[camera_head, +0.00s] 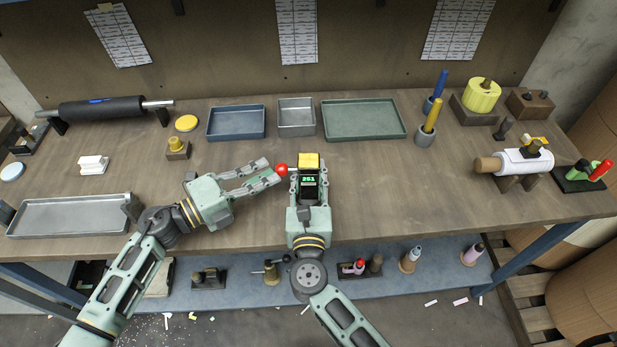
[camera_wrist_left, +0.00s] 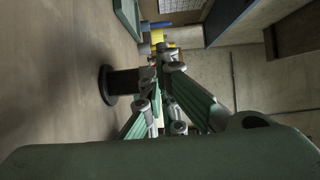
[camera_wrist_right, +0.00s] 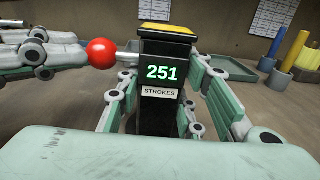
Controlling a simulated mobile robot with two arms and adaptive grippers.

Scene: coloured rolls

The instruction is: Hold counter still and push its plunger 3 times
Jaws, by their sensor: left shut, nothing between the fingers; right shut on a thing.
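The counter (camera_head: 308,185) is a black box with a yellow top, upright on the table, its green display reading 251 in the right wrist view (camera_wrist_right: 161,73). A plunger with a red ball knob (camera_head: 282,170) sticks out of its left side; the knob also shows in the right wrist view (camera_wrist_right: 101,52). My right gripper (camera_head: 308,178) is shut on the counter, one finger on each side. My left gripper (camera_head: 272,172) is shut and empty, its fingertips just left of the red knob. Whether they touch it I cannot tell.
Behind stand a blue tray (camera_head: 237,136), a grey bin (camera_head: 296,131) and a green tray (camera_head: 345,134). A small block with a brass knob (camera_head: 177,149) and a yellow disc (camera_head: 186,123) lie to the left.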

